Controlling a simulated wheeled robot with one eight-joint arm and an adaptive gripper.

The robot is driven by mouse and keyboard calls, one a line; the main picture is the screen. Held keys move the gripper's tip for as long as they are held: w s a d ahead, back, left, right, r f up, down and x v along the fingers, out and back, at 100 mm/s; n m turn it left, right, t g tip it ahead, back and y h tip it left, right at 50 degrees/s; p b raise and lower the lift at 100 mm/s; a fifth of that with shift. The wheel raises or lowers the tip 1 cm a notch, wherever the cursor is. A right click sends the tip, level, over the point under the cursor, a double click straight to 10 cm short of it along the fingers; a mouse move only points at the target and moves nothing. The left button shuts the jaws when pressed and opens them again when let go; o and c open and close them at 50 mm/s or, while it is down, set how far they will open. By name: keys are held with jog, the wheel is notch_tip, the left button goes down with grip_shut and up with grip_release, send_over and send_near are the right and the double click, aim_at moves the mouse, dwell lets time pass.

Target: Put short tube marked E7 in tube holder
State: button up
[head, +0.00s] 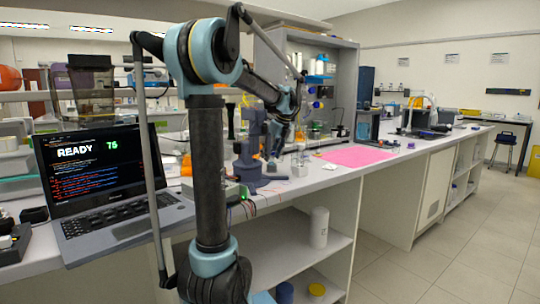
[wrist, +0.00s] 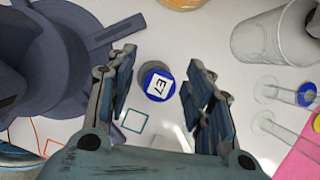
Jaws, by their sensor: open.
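The short tube marked E7 (wrist: 158,84) shows in the wrist view from above, with a white E7 label on a blue round top. It looks upright on the white bench, and its lower body is mostly hidden. My gripper (wrist: 161,62) is open, with one finger on each side of the tube and a gap showing at both sides. In the head view the tube is too small to make out near my arm's end. I cannot tell for sure which object is the tube holder.
A blue-grey round-based rig (wrist: 68,98) with a flat arm stands close on the left. A clear beaker (wrist: 268,38) stands at the upper right. A laptop (head: 108,165) sits on the bench.

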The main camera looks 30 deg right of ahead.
jog(key=shift+r, duration=0.1)
jog(key=v, duration=1.1)
jog(key=shift+r, duration=0.35)
jog(key=shift+s, duration=0.2)
